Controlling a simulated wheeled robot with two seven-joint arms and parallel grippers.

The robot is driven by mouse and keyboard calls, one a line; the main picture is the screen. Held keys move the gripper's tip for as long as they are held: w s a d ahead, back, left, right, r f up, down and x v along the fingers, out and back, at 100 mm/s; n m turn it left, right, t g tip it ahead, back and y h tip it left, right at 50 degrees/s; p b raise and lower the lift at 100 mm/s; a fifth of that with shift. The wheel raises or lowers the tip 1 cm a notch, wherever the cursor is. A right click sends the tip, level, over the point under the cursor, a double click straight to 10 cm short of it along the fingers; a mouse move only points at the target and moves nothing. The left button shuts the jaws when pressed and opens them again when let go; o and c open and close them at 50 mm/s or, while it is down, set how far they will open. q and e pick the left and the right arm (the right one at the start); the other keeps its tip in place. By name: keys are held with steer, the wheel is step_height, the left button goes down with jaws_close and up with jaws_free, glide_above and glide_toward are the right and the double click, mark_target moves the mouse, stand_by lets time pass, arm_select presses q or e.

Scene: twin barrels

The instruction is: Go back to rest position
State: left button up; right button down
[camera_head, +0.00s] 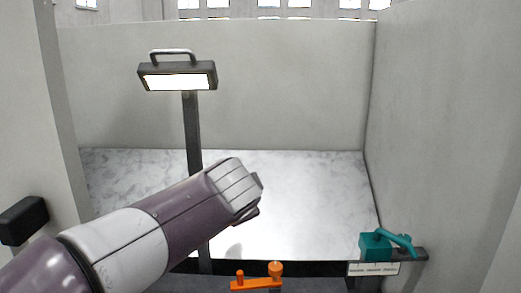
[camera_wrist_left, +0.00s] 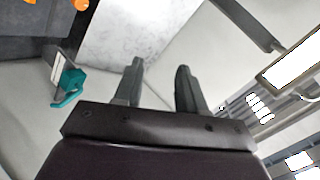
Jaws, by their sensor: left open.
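My left arm comes in from the lower left in the head view and reaches up and to the right over the marble-like floor. The left gripper shows in the left wrist view (camera_wrist_left: 158,75), with its two dark fingers spread apart and nothing between them. In the head view the gripper's fingers are mostly hidden behind the end of my arm. My right arm and right gripper are in neither view.
A lit work lamp (camera_head: 178,77) on a dark post stands behind my arm. A teal device (camera_head: 376,245) sits on a ledge at lower right. An orange part (camera_head: 256,283) is at the bottom centre. Grey walls (camera_head: 440,130) enclose a bare pale floor (camera_head: 310,200).

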arm_select(q)
steer(key=s+a+f+n+g+b, duration=0.1)
steer(key=s+a+f+n+g, duration=0.15)
steer(key=f, duration=0.55)
steer(key=s+a+f+n+g+b, duration=0.1)
steer(key=s+f+g, duration=0.15)
steer(key=f, duration=0.65)
steer(key=s+a+f+n+g, duration=0.1)
steer(key=s+a+f+n, duration=0.15)
steer(key=f, duration=0.55)
steer(key=s+a+f+n+g+b, duration=0.3)
steer(key=s+a+f+n, duration=0.3)
steer(key=s+f, duration=0.7)
steer(key=shift+a+f+g, duration=0.45)
steer(key=shift+a+g, duration=0.35)
steer(key=shift+a, duration=0.25)
steer(key=shift+s, duration=0.1)
